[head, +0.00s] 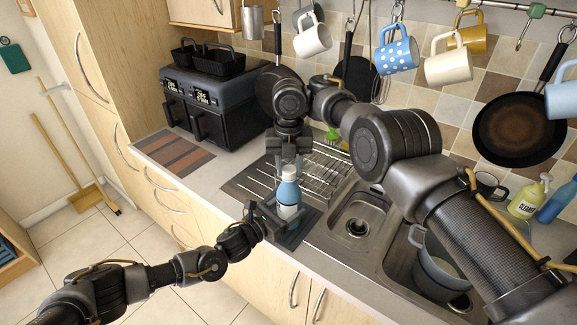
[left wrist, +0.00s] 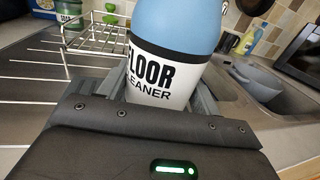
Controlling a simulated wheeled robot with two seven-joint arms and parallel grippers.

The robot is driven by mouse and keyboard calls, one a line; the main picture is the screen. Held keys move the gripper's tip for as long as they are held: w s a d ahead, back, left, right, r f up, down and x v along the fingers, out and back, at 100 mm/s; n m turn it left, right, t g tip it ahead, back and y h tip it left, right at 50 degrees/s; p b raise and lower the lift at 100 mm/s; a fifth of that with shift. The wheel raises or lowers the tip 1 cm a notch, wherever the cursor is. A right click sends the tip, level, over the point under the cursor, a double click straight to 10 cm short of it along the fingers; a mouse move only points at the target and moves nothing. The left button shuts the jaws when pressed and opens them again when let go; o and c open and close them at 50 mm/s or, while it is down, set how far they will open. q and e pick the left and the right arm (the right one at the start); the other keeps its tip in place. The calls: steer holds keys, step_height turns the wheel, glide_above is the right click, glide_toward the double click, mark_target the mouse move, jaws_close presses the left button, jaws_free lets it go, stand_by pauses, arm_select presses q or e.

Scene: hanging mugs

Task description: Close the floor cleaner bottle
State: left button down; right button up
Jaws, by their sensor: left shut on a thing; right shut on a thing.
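The floor cleaner bottle (head: 288,194), blue with a white label, stands upright at the counter's front edge near the drainer. It also fills the middle of the left wrist view (left wrist: 162,75), with its label reading FLOOR CLEANER and its top out of frame. My left gripper (head: 279,213) is shut around the bottle's lower body. My right gripper (head: 289,167) comes from above, pointing down, and is shut at the bottle's top. The cap is mostly hidden between its fingers, so I cannot tell how it sits on the neck.
A wire dish rack (head: 322,168) stands just behind the bottle. The sink (head: 357,218) lies to the right, with a pot (head: 438,268) in its far-right basin. Mugs (head: 397,55) hang from a rail above. A dark air fryer (head: 212,100) and striped mat (head: 172,155) are at left.

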steer(key=m, duration=0.4)
steer(key=shift+m, duration=0.3)
steer(key=m, duration=0.5)
arm_select(q)
steer(key=shift+s, duration=0.1)
arm_select(e)
steer(key=m, duration=1.4)
steer(key=shift+m, duration=0.3)
steer(key=m, duration=0.4)
steer(key=shift+d+m, duration=0.1)
steer(key=shift+m, duration=0.3)
steer(key=m, duration=0.3)
steer(key=o, duration=1.2)
steer(key=shift+c, duration=0.2)
step_height(320, 180, up, 12)
